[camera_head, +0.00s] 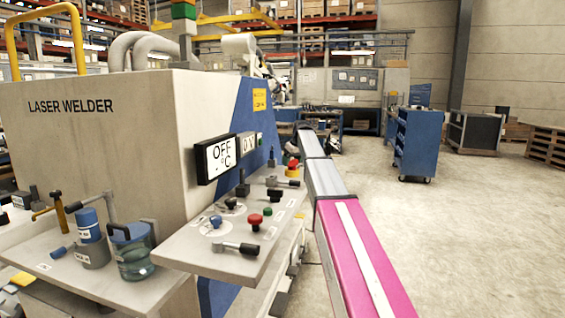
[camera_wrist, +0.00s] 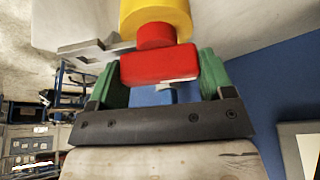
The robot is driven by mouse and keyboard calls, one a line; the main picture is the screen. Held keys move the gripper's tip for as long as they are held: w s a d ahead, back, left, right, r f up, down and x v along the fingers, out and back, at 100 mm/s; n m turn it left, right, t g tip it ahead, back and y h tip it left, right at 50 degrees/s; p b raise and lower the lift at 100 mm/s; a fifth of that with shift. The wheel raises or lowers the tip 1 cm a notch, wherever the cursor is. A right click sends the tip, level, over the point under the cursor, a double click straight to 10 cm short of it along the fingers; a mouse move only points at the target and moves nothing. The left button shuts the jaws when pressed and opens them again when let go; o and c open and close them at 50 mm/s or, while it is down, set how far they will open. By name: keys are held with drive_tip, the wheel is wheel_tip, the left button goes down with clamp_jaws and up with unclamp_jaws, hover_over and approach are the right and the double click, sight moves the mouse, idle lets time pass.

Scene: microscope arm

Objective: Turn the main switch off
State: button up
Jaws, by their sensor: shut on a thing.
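The main switch is a red handle (camera_wrist: 160,67) on a red neck and a yellow round base (camera_wrist: 155,16) in the wrist view. In the head view, its red top (camera_head: 293,164) shows on the far end of the sloping control panel (camera_head: 190,248). My gripper (camera_wrist: 163,64) has green fingers on both sides of the red handle and is shut on it. The handle lies crosswise between the fingers. In the head view, my gripper is not clearly made out near the switch.
Several knobs and levers sit on the panel, including a red button (camera_head: 255,220) and a black lever (camera_head: 237,248). The floor right of my arm is open.

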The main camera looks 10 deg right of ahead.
drive_tip(key=n+g+y, duration=0.1)
drive_tip(key=n, duration=0.2)
drive_tip(key=shift+n, duration=0.3)
drive_tip(key=shift+n+g+y, duration=0.3)
drive_tip(key=shift+n+g, duration=0.3)
drive_tip(key=shift+n, duration=1.1)
drive_tip(key=o, duration=1.3)
drive_tip(key=v, duration=1.1)
drive_tip(key=shift+f, duration=0.1)
